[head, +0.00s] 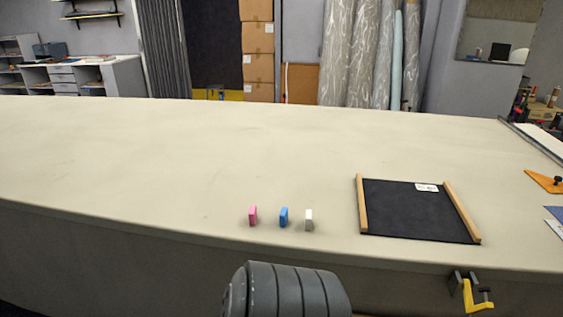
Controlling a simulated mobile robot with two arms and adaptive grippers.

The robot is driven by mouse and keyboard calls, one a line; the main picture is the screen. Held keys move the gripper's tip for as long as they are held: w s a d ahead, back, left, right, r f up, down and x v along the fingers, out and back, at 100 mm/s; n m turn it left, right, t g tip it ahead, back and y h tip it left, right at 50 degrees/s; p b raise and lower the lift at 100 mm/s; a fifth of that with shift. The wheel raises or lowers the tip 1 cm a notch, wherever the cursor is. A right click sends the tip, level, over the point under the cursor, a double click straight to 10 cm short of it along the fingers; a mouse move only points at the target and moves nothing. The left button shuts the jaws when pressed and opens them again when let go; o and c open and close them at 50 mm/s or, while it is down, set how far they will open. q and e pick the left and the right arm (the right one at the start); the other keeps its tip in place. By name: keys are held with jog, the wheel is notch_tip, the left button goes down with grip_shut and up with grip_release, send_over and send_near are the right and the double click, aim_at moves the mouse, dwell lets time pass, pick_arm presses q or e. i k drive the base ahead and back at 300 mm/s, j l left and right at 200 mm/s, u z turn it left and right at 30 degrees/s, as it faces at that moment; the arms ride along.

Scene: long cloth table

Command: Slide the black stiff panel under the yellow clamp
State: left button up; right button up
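The black stiff panel (412,213) lies flat on the cloth table, right of centre near the front edge. A wooden strip runs along its left side (362,204) and another along its right side (462,212). A white label sits at its far right corner. The yellow clamp (474,295) is at the table's front edge, in front of the panel's right side. Its dark upper part is at the edge, and the panel is apart from it. Neither of my grippers shows in the head view.
Pink (253,216), blue (284,217) and white (309,220) small blocks stand in a row left of the panel. At the right lie an orange piece with a black knob (547,181) and a metal-edged rail (530,139). The left and far parts of the table (150,150) are clear.

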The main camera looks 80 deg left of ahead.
aim_at(416, 210)
jog(key=u, duration=2.7)
